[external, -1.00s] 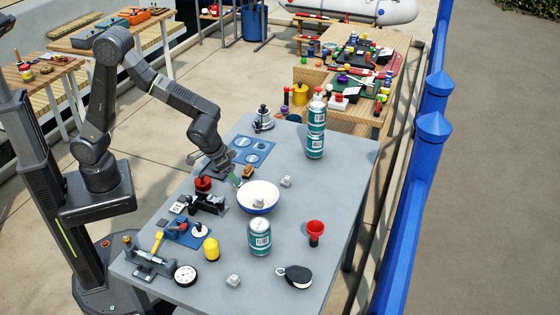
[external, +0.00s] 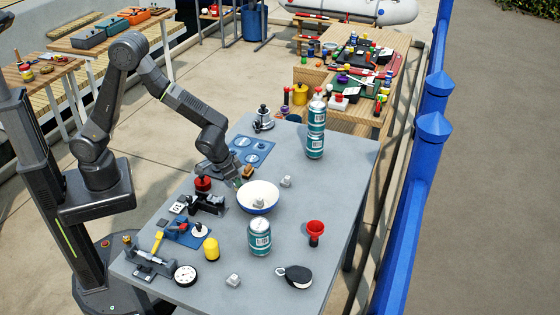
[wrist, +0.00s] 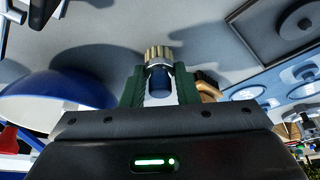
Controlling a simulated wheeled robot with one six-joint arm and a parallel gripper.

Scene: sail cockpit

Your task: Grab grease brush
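My gripper (external: 238,184) reaches down just left of the white bowl (external: 260,194), close above the grey table. In the wrist view, the green fingers of my gripper (wrist: 160,82) stand apart. Between them shows a small thing with a tan ribbed end and a dark blue body, which looks like the grease brush (wrist: 158,68). Small gaps seem to show beside its blue part, and I cannot tell whether a finger touches it. Its lower part is hidden by my gripper. I cannot make the brush out in the external view.
The bowl, blue outside, is close at the left in the wrist view (wrist: 55,100). A wooden brown block (external: 248,171), a blue panel (external: 251,150) and a red round item (external: 203,184) lie around my gripper. A teal can (external: 260,237) stands in front.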

